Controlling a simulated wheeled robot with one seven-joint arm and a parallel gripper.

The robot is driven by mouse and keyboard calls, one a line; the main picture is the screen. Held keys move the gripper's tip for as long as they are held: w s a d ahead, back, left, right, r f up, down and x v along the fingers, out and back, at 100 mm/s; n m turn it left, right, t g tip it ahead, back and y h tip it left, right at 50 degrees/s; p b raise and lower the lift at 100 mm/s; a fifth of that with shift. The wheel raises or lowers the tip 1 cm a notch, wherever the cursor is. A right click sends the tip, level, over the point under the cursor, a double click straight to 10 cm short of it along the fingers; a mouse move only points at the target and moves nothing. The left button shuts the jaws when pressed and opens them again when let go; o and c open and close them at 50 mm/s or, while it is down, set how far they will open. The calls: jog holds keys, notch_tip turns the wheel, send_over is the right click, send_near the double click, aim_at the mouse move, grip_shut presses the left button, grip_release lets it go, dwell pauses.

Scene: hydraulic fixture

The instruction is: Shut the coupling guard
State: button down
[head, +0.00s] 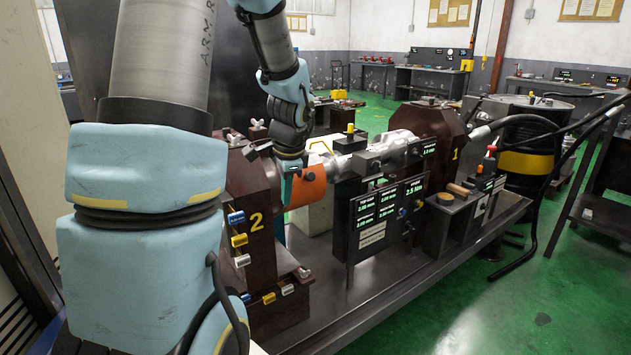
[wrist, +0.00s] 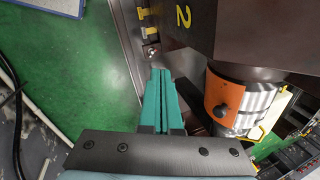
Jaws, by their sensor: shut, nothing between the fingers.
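The coupling guard is an orange curved cover (head: 308,187) in the head view, on the shaft line beside the dark red block marked 2. In the wrist view the orange guard (wrist: 221,98) is at the right, with a dark round knob on it. Bare silver coupling shows beside it, so the guard does not cover all of it. My gripper (head: 287,190) is at the guard's left end in the head view, partly hidden by it. In the wrist view my teal fingers (wrist: 160,76) are together and empty, left of the guard with a gap in the picture.
The block marked 2 (head: 256,222) stands close to my gripper. A display panel (head: 385,212) stands in front of the shaft. A second block marked 1 (head: 430,135) and a black and yellow drum (head: 530,150) are further right. Green floor (wrist: 75,75) is open at left in the wrist view.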

aim_at(317, 180)
jog(key=w+d+m+t, duration=0.3)
jog(key=w+d+m, duration=0.8)
jog(key=w+m, duration=0.15)
jog(key=s+d+p+x, duration=0.1)
jog(key=p+x, duration=0.1)
jog(key=x, duration=0.8)
jog(key=shift+m, duration=0.35)
jog(key=shift+w+a+r+p, duration=0.3)
jog(key=shift+a+r+p, duration=0.15)
jog(key=shift+a+r, duration=0.25)
jog(key=shift+w+a+r+p, duration=0.35)
jog(key=shift+a+r+p, duration=0.15)
jog(key=shift+r, duration=0.3)
jog(key=shift+r, duration=0.1)
